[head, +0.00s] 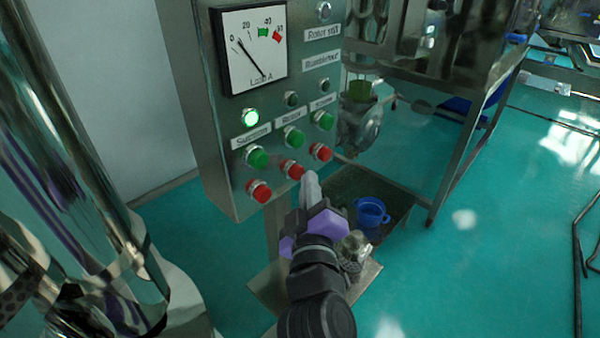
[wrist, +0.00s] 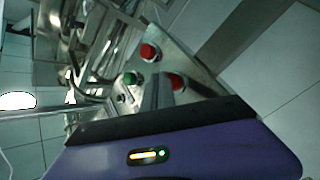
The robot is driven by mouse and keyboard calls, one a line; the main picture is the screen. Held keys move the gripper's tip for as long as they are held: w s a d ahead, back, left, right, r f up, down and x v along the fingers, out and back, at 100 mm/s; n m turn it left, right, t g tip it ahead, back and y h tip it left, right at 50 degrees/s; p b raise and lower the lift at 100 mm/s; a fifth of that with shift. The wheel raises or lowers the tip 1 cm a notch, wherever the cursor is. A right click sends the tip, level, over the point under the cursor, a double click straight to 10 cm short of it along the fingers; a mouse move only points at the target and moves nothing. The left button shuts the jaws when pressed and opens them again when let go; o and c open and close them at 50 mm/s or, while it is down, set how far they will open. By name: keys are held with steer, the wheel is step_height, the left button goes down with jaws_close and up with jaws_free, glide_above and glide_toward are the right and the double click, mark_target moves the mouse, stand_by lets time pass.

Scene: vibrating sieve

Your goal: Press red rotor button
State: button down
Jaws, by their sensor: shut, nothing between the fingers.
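The grey control panel (head: 222,150) has three columns of buttons, green above red. The red rotor button (head: 292,170) is the middle red one, under the green rotor button (head: 293,138) and the "Rotor" label. My purple gripper (head: 311,176) is shut and empty. Its fingertips point up at the panel, just right of and slightly below the red rotor button; I cannot tell whether they touch it. In the wrist view the shut fingers (wrist: 157,90) are between a green button (wrist: 130,78) and a red button (wrist: 177,82), with another red button (wrist: 148,52) beyond.
The red suction button (head: 259,191) is to the left and another red button (head: 320,152) to the right. A load gauge (head: 250,48) is above. A blue pot (head: 371,212) stands below right.

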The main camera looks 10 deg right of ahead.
steer(key=shift+s+d, duration=0.25)
steer(key=shift+s, duration=0.1)
steer(key=shift+s+d+p, duration=0.25)
steer(key=shift+s+d, duration=0.5)
steer(key=shift+s, duration=0.3)
steer(key=shift+s+d+p, duration=0.2)
steer(key=shift+s+d, duration=0.55)
steer(key=shift+s, duration=0.25)
